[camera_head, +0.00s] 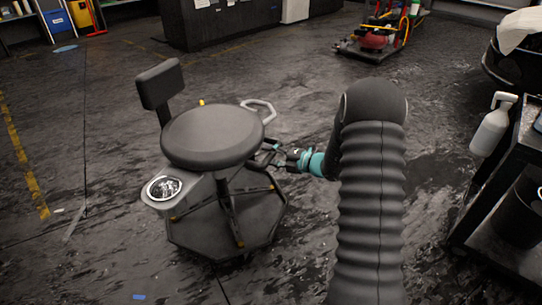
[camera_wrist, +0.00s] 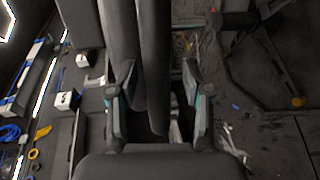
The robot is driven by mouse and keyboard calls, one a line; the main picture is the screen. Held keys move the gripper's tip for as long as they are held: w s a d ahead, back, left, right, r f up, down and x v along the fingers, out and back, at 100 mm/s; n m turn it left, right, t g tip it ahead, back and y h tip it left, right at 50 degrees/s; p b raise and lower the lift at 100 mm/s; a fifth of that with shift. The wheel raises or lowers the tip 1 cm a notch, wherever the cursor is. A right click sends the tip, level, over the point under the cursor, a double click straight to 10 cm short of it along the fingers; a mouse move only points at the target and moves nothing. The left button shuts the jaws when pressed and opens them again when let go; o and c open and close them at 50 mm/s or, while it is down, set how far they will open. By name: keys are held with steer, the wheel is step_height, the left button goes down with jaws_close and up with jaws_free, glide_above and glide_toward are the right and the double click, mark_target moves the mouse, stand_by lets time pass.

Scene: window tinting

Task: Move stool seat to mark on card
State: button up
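The stool (camera_head: 212,137) has a round dark padded seat and a small backrest (camera_head: 160,84) at its upper left. My gripper (camera_head: 272,156) is at the seat's right side, just below a pale loop handle (camera_head: 267,105). In the wrist view my gripper (camera_wrist: 160,95) has its two fingers apart. A long dark rounded edge (camera_wrist: 153,60), apparently the stool's, runs between them. The right finger shows a gap to it; contact at the left finger is unclear. I cannot make out a card or its mark; a small yellow piece (camera_head: 201,102) shows behind the seat.
A shelf with a round dish (camera_head: 164,188) juts from the stool's front left, above an octagonal base (camera_head: 198,239). A black cart with a spray bottle (camera_head: 492,126) stands at right. A red machine (camera_head: 374,38) is behind. Floor at left is mostly free.

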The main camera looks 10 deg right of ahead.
steer(key=v, duration=1.2)
stand_by(0.4)
steer(key=s+a+f+n+g, duration=0.2)
steer(key=s+f+n+g, duration=0.3)
steer(key=n, duration=0.6)
steer(key=s+a+r+n+g+h, duration=0.3)
steer(key=s+n+g, duration=0.2)
steer(key=s+n, duration=0.8)
steer(key=s+a+r+n+t+h, duration=0.2)
steer(key=s+r+n+h, duration=0.2)
steer(key=s+r+n, duration=0.3)
steer(key=s+a+r+n+t+h, duration=0.2)
steer(key=s+r+n, duration=0.5)
steer(key=r+n, duration=0.5)
steer(key=n+t+h, duration=0.1)
steer(key=h, duration=0.1)
steer(key=shift+s+r+h, duration=0.2)
steer(key=shift+s+h, duration=0.15)
steer(key=shift+h, duration=0.05)
